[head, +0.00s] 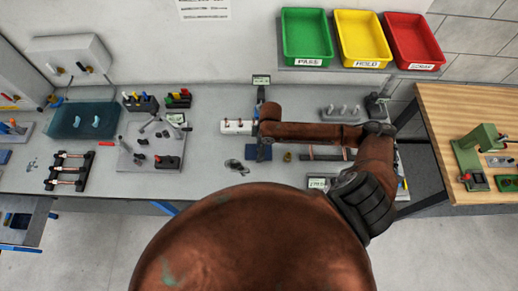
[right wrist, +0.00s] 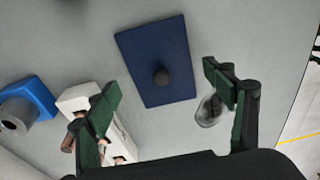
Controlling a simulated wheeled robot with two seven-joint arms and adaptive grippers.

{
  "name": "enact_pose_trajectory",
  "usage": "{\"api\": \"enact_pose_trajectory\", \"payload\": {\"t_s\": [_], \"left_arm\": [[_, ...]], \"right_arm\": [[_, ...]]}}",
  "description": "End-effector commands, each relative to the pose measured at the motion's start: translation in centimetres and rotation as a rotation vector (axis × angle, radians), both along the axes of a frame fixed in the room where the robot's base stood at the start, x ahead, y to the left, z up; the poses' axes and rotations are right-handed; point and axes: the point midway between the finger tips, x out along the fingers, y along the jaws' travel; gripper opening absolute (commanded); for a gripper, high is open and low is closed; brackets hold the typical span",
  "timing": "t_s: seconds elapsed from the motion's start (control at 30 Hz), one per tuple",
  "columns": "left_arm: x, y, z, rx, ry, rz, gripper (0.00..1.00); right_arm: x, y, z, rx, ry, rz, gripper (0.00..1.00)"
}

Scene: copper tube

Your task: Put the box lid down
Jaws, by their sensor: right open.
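The box lid (right wrist: 140,55) is a flat dark blue rectangle with a dark round knob (right wrist: 161,77) at its middle. In the right wrist view it lies on the grey bench top, apart from the objects around it. In the head view a blue patch of it (head: 252,152) shows beside my gripper, partly covered. My right gripper (right wrist: 160,85) is open. Its two green fingers are spread to either side of the lid and knob, with nothing held between them. In the head view the right gripper (head: 264,148) hangs over the bench. My left gripper is not in view.
A white block (right wrist: 78,103) with copper pieces and a blue holder (right wrist: 38,97) with a grey cylinder stand left of the lid in the wrist view. A grey round object (right wrist: 208,112) sits near the right finger. Coloured bins (head: 305,38) stand at the back.

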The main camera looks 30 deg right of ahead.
Motion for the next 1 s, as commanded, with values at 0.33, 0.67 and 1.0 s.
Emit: {"api": "enact_pose_trajectory", "payload": {"t_s": [0.33, 0.67, 1.0], "left_arm": [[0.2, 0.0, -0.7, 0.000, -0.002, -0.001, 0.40], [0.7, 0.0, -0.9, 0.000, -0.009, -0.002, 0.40], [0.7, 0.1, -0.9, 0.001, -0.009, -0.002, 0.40]], "right_arm": [[-0.5, -1.0, 7.1, -0.002, -0.004, 0.002, 0.76], [-0.8, -1.4, 10.6, 0.000, 0.000, 0.001, 0.76], [-0.8, -1.4, 10.8, 0.000, 0.000, 0.000, 0.76]]}}
